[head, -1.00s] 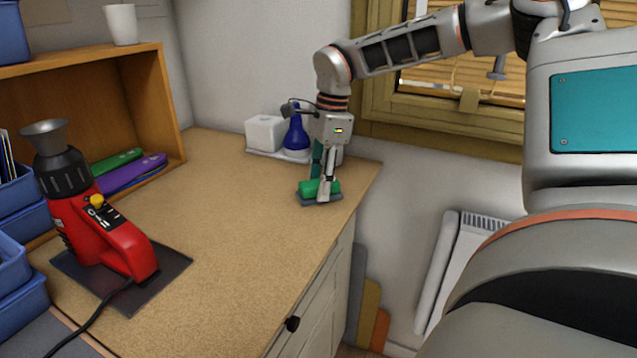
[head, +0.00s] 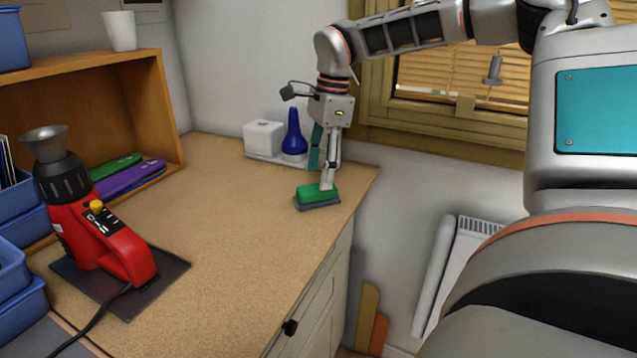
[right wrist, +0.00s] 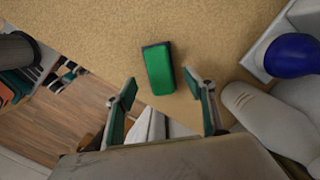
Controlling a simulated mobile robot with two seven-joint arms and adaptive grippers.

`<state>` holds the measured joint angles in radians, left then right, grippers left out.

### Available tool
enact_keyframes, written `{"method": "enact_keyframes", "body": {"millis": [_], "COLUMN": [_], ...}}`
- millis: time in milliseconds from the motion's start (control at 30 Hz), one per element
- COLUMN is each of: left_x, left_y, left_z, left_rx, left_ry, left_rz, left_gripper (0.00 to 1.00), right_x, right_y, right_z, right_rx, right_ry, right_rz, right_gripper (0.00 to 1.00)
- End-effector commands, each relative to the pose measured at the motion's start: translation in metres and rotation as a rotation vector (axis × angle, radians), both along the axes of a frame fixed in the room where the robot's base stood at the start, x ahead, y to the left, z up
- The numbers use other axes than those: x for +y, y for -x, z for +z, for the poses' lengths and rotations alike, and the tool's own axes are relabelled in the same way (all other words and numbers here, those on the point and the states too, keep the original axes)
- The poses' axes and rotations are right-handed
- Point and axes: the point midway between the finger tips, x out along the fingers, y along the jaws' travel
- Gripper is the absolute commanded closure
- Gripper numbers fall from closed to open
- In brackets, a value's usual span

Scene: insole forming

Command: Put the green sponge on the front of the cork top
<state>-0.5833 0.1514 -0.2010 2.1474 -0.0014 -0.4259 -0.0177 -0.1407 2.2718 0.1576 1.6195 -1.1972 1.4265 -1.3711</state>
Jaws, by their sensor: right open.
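The green sponge (head: 318,193), with a dark grey underside, lies flat on the cork top (head: 230,235) near its right edge. My right gripper (head: 322,166) is open just above and behind it in the head view, with one finger reaching down close to the sponge. In the right wrist view, the sponge (right wrist: 158,70) lies ahead of the two spread fingers (right wrist: 160,80), with nothing held between them. I cannot tell whether a fingertip touches it. My left gripper is not in view.
A blue bottle (head: 294,135) and a white box (head: 264,137) stand on a white tray behind the sponge. A red machine (head: 100,230) on a dark plate stands at the left, before a wooden shelf (head: 150,110). The middle of the cork top is clear.

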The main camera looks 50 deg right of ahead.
Motion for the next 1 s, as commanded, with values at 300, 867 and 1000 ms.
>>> {"method": "enact_keyframes", "body": {"millis": [300, 867, 1000], "left_x": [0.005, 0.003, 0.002], "left_y": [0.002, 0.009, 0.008], "left_z": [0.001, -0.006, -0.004], "left_rx": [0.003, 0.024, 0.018], "left_ry": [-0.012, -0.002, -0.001], "left_rz": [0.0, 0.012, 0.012], "left_gripper": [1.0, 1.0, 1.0], "right_x": [-0.008, -0.01, -0.01], "right_y": [0.004, 0.006, 0.006], "right_z": [0.06, 0.074, 0.074], "right_rx": [-0.003, 0.001, 0.001], "right_ry": [0.0, -0.001, -0.001], "right_rz": [-0.002, -0.001, -0.001], "right_gripper": [0.46, 0.46, 0.46]}}
